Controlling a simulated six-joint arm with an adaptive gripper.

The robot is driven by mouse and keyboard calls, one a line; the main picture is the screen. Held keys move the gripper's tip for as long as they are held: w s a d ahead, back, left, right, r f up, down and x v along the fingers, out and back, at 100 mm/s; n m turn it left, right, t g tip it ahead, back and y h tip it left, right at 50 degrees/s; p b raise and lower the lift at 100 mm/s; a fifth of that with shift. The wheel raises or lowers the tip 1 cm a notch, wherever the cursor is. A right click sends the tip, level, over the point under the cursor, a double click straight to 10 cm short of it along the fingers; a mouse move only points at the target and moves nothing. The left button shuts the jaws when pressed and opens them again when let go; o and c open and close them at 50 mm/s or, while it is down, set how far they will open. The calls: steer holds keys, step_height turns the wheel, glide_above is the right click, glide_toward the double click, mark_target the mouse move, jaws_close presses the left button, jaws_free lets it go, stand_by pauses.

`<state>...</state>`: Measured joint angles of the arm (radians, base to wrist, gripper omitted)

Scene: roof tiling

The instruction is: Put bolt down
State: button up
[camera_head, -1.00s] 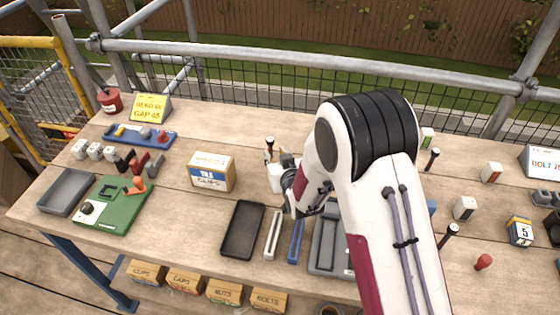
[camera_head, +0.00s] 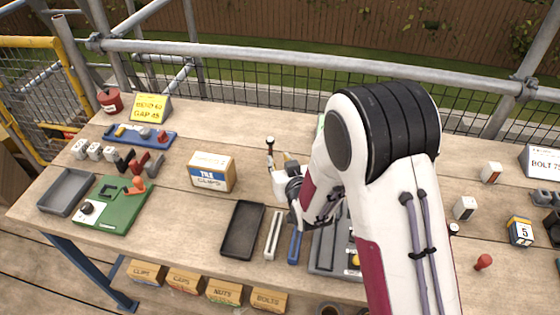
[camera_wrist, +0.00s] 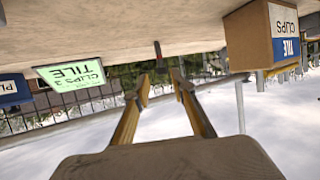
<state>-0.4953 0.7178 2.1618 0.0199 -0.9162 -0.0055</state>
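A dark upright piece, which looks like the bolt (camera_head: 270,151), stands on the table right of the clips box, with a pale top. In the wrist view, which is upside down, a dark upright piece (camera_wrist: 158,55) stands on the table just beyond my fingertips, in line with the gap; it looks like the same bolt. My gripper (camera_wrist: 160,80) has its two yellowish fingers apart with nothing visible gripped between them. In the head view my gripper (camera_head: 288,158) is just right of the bolt, its fingers small and partly hidden by my wrist.
The clips box (camera_head: 211,172) stands left of the bolt. A black tray (camera_head: 242,230), a pale slotted bar (camera_head: 273,235) and a blue bar (camera_head: 295,243) lie in front. A green sign (camera_wrist: 72,74) shows in the wrist view. Bare table lies around the bolt.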

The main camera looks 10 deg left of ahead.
stand_by(0.5)
steer(key=s+d+r+m+g+h, duration=0.1)
steer(key=s+d+r+h, duration=0.1)
steer(key=s+d+r, duration=0.5)
steer(key=s+d+r+m+g+h, duration=0.2)
steer(key=s+d+r, duration=0.1)
steer(key=d+r, duration=0.8)
steer(key=s+d+r+m+g+h, duration=0.1)
steer(key=s+d, duration=0.5)
steer(key=s, duration=0.7)
steer(key=s+d+r+m+g+h, duration=0.1)
steer(key=s+d+g, duration=0.1)
steer(key=s+d, duration=0.5)
steer(key=s, duration=0.5)
steer(key=shift+s, duration=0.35)
steer(key=shift+o, duration=0.6)
steer(key=shift+r, duration=0.15)
